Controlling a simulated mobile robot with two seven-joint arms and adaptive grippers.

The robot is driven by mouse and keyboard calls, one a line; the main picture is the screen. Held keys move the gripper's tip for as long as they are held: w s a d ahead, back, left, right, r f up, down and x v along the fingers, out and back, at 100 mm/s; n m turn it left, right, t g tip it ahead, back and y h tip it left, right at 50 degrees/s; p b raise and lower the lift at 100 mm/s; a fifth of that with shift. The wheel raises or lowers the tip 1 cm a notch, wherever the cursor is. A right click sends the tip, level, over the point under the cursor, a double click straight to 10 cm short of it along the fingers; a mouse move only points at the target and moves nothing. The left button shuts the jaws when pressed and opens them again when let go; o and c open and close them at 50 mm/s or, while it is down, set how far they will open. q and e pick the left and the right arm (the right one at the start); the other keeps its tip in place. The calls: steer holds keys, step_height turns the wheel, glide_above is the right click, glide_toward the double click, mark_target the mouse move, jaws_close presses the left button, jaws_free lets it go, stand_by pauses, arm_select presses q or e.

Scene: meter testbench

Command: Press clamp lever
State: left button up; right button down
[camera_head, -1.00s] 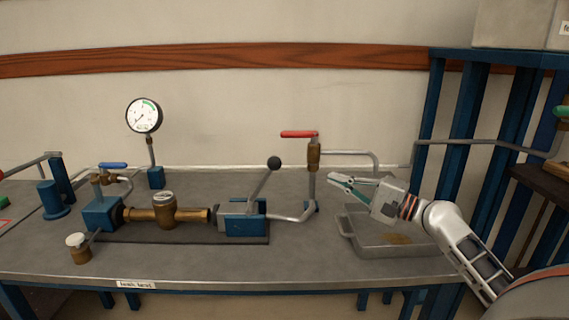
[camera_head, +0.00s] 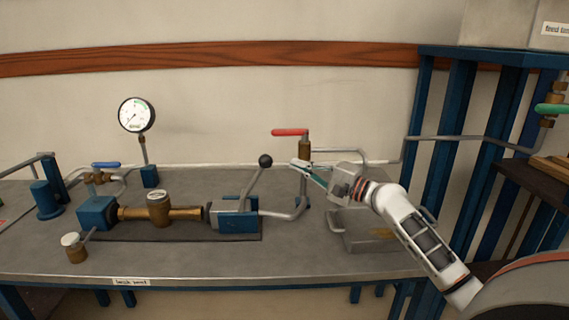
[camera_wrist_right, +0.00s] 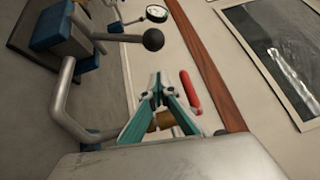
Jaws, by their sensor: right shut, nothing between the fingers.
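The clamp lever (camera_head: 257,178) is a grey rod with a black ball knob (camera_head: 265,161). It rises from the blue and grey clamp (camera_head: 235,221) at the right end of the brass meter line and leans up to the right. In the right wrist view the knob (camera_wrist_right: 152,40) is above and left of the fingertips. My right gripper (camera_head: 298,165) is shut and empty. In the head view its fingertips are right of the knob, apart from it, in front of the valve pipe. It also shows in the right wrist view (camera_wrist_right: 157,80). My left gripper is not in view.
A red-handled valve (camera_head: 290,132) stands close behind my right fingertips. A grey tray (camera_head: 350,243) sits under my right gripper. A brass meter (camera_head: 158,208) and a pressure gauge (camera_head: 136,115) are farther left.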

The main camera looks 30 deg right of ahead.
steer(key=a, duration=0.1)
steer(key=w+a+p, duration=0.1)
steer(key=w+a, duration=0.1)
steer(key=a, duration=0.1)
steer(key=shift+r, duration=0.25)
